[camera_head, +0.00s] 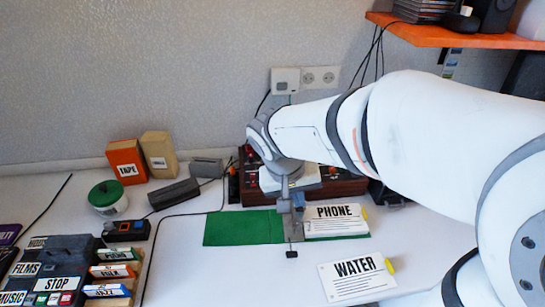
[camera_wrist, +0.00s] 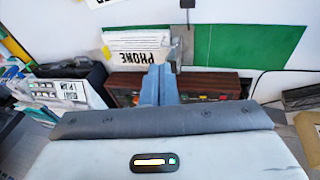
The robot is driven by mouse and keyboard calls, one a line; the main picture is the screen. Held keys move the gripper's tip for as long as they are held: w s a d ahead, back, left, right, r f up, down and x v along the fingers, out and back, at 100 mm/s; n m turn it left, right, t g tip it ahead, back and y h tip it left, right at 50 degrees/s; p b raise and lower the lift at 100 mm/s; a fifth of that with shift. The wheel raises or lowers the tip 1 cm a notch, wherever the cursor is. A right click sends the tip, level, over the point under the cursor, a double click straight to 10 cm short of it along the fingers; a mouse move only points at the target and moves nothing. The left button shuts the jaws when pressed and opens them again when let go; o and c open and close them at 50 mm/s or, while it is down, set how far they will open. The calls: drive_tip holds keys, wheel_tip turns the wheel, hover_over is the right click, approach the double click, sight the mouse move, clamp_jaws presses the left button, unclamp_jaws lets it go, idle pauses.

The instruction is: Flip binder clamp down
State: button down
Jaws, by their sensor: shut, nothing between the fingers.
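The green binder (camera_head: 226,228) lies open and flat on the table, with a stack of cards labelled PHONE (camera_head: 340,219) on its right half. The grey metal binder clamp (camera_head: 291,225) is near the middle of the binder, its bar lying across it with the black end (camera_head: 291,253) past the front edge. In the wrist view, the clamp (camera_wrist: 187,28) runs beside the PHONE stack. My gripper (camera_head: 285,187) is shut and empty at the clamp's rear end. In the wrist view, the blue fingers (camera_wrist: 159,72) are just beside the clamp's base; I cannot tell whether they touch.
A card labelled WATER (camera_head: 356,279) lies in front on the table. A brown device with knobs (camera_head: 339,186) stands behind the binder, under my arm. Labelled boxes and a black rack (camera_head: 66,258) are on the left. An orange shelf (camera_head: 455,36) is at upper right.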

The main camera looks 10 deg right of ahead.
drive_tip(key=w+a+f+t+h+b, duration=0.2)
drive_tip(key=w+a+f, duration=0.2)
drive_tip(key=w+a, duration=0.3)
drive_tip(key=shift+w+a+f+m+b, duration=0.25)
drive_tip(key=shift+a+f+m+b, duration=0.15)
drive_tip(key=shift+a, duration=0.5)
drive_tip(key=shift+d, duration=0.1)
drive_tip(key=w+d+f, duration=0.3)
drive_tip(key=d+f, duration=0.5)
drive_tip(key=f, duration=0.1)
drive_tip(key=shift+d, duration=0.2)
drive_tip(key=shift+a, duration=0.1)
